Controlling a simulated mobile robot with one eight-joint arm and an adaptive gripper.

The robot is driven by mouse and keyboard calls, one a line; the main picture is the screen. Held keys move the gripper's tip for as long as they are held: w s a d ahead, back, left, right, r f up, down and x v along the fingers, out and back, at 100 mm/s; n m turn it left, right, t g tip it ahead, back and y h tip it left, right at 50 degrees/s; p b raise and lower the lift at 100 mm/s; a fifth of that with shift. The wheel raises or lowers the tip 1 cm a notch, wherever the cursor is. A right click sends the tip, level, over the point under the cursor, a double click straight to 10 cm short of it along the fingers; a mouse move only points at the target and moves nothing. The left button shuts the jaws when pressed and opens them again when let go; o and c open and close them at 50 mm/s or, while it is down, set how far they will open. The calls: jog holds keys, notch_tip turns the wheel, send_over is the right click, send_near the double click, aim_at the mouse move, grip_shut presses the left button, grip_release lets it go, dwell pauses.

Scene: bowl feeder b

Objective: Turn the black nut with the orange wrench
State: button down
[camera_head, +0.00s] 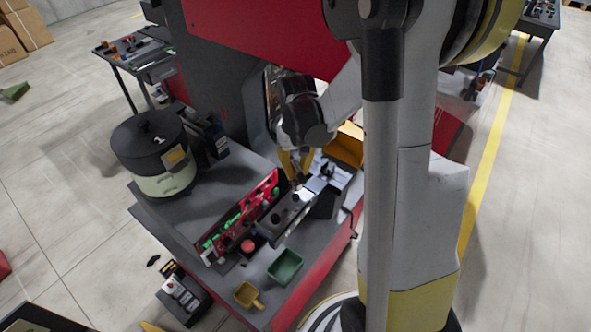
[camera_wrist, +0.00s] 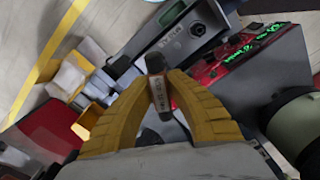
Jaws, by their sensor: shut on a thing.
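My gripper (camera_head: 296,165) is above the right part of the grey worktop, over a grey box (camera_head: 291,216). In the wrist view its yellow fingers (camera_wrist: 156,70) close on a narrow brownish-orange bar with lettering, which looks like the orange wrench (camera_wrist: 160,100). Dark pieces show at the fingertips, and the working end of the wrench is not clear. Black round parts (camera_head: 275,218) stand on the grey box. A dark round part (camera_wrist: 196,28) also shows on that box in the wrist view. I cannot tell which is the black nut, or whether the wrench touches it.
A red panel (camera_head: 262,188) with green markings stands left of the grey box. A round black-topped bowl feeder (camera_head: 150,140) is at the left of the worktop. A yellow bin (camera_head: 346,146) is behind.

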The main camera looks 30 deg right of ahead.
notch_tip(320, 180, down, 4)
jog(key=b, duration=0.4)
jog(key=shift+f+b, duration=0.2)
jog(key=shift+b, duration=0.2)
jog(key=shift+f+b, duration=1)
jog(key=shift+b, duration=0.3)
dwell(1.5)
jog(key=shift+m+b, duration=0.35)
jog(key=shift+m, duration=0.85)
jog(key=shift+m, duration=0.7)
jog(key=shift+m+b, duration=0.3)
jog(key=shift+m, duration=0.1)
